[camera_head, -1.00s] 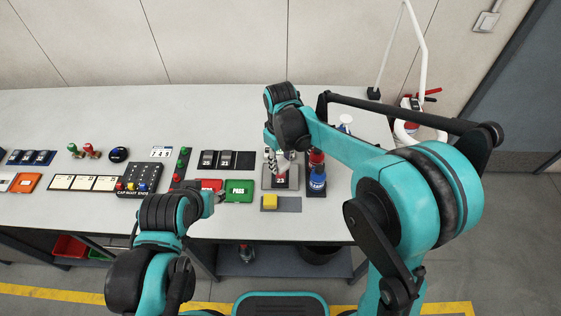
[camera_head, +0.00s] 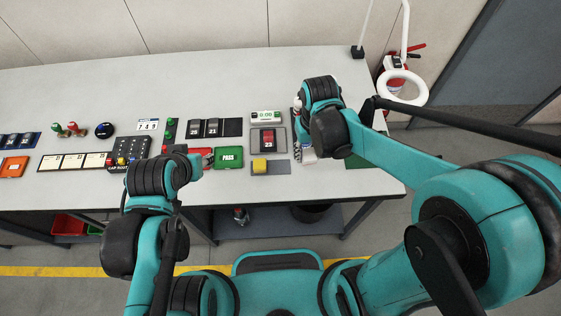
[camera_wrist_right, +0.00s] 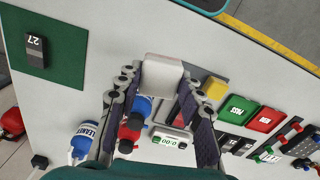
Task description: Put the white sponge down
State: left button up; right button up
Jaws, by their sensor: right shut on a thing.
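My right gripper (camera_wrist_right: 152,108) is shut on the white sponge (camera_wrist_right: 162,74), a pale block between the fingertips in the right wrist view. In the head view, the gripper (camera_head: 302,138) is over the right part of the bench, partly behind my wrist, with the sponge (camera_head: 309,155) at its fingertips. The sponge seems to be above the surface, but its exact height is unclear. A grey pad (camera_head: 279,168) lies left of it with a yellow block (camera_head: 259,165) on its left half; the right half is bare. My left gripper (camera_head: 199,163) is mostly hidden near the red card.
A green mat (camera_wrist_right: 75,58) with a dark block marked 27 (camera_wrist_right: 36,50) lies at the bench end. A cleaner bottle (camera_wrist_right: 88,138) and red and blue bottles (camera_wrist_right: 131,134) stand close to my right fingers. A 0.00 display (camera_head: 265,117) and a 23 unit (camera_head: 268,141) are left.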

jog(key=shift+s+d+m, duration=0.5)
jog(key=shift+s+d, duration=0.15)
jog(key=shift+s, duration=0.35)
jog(key=b, duration=0.3)
send_over(281, 166)
jog(key=shift+m, duration=0.3)
notch_tip(281, 166, down, 7)
jog(key=shift+s+f, duration=0.1)
jog(key=shift+f, duration=0.05)
jog(key=shift+f+b, duration=0.95)
jog(key=shift+f, duration=1.05)
jog(key=shift+f, duration=0.1)
jog(key=o, duration=0.9)
